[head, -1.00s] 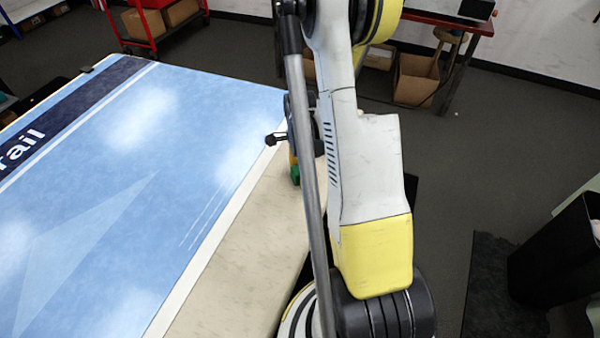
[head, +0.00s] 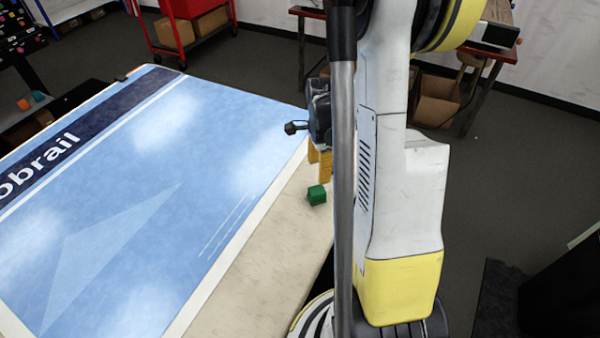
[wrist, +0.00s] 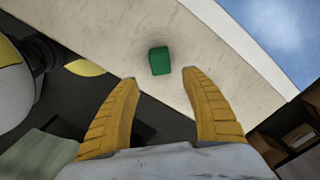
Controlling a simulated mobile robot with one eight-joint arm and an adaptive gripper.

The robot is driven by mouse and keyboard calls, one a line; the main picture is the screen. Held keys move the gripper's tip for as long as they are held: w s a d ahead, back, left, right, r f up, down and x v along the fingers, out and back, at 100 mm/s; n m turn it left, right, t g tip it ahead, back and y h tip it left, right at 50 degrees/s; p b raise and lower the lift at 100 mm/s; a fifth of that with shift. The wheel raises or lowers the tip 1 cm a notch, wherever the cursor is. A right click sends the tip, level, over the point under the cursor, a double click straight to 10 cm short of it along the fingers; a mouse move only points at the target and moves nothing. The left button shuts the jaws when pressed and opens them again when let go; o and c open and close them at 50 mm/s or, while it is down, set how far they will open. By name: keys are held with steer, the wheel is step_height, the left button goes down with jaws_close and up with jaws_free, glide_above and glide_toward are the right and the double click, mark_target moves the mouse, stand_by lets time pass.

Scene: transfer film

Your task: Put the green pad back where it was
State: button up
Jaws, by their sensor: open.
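The green pad (head: 317,195) is a small green block. It rests on the cream strip at the right side of the blue-printed table, near its edge. In the wrist view the green pad (wrist: 159,61) lies beyond my fingertips, roughly midway between them. My gripper (wrist: 158,78) has two yellow ribbed fingers spread apart, with nothing between them. In the head view my gripper (head: 320,165) shows partly beside my arm, above the pad and apart from it. Part of the gripper is hidden behind my arm.
The blue-printed table (head: 140,210) is clear across its middle. A dark rack (head: 50,110) with small orange and green items stands at the far left. A red cart (head: 190,30) and a bench with cardboard boxes (head: 435,97) stand at the back. A black bin (head: 565,280) is at right.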

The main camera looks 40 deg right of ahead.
steer(key=s+a+r+n+t, duration=0.2)
steer(key=a+r+n+t, duration=0.1)
steer(key=a+r+n, duration=0.6)
steer(key=s+a+r+n+t, duration=0.3)
steer(key=a+r+n+t, duration=0.1)
steer(key=a+r+n, duration=0.6)
steer(key=a+n, duration=0.3)
steer(key=a, duration=0.3)
steer(key=shift+s+a+r, duration=0.25)
